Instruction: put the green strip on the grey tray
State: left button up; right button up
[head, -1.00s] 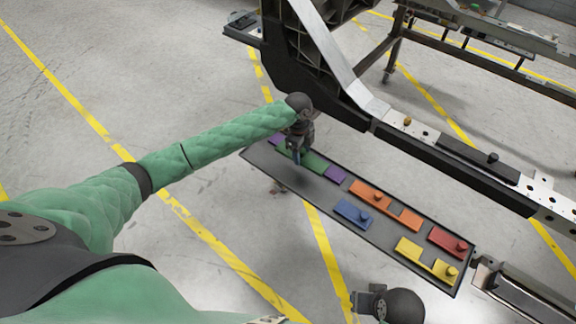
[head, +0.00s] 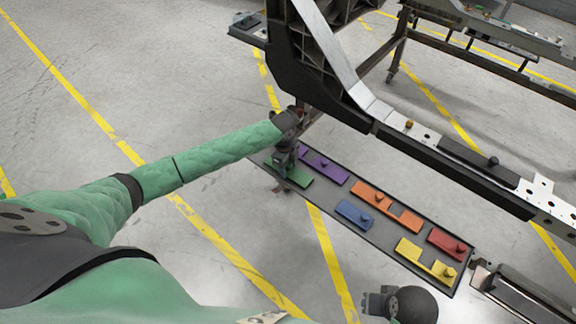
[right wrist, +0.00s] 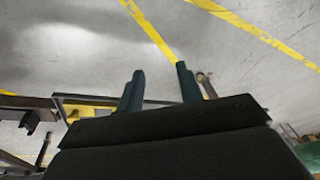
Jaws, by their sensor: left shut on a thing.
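My left gripper (head: 283,168) is shut on the green strip (head: 298,177) in the head view. The strip is in front of the purple strip (head: 324,166), near the left end of the long dark grey tray (head: 345,235). It looks raised, but its exact height cannot be told. The gripper covers part of it. My right gripper (right wrist: 160,72) is open and empty in the right wrist view, and it also shows at the bottom of the head view (head: 372,303).
Orange (head: 385,203), blue (head: 354,213), red (head: 447,243) and yellow (head: 426,262) pieces lie on the long tray. A dark chassis frame (head: 440,160) runs behind it. Another small dark tray (head: 246,30) is at the upper left. Open floor lies at left.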

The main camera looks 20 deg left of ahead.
jog(key=shift+f, duration=0.15)
pick_arm(q)
jog(key=o, duration=0.8)
jog(key=shift+f, duration=0.1)
jog(key=shift+c, duration=0.2)
pick_arm(e)
jog(key=shift+f, duration=0.1)
jog(key=shift+d, duration=0.1)
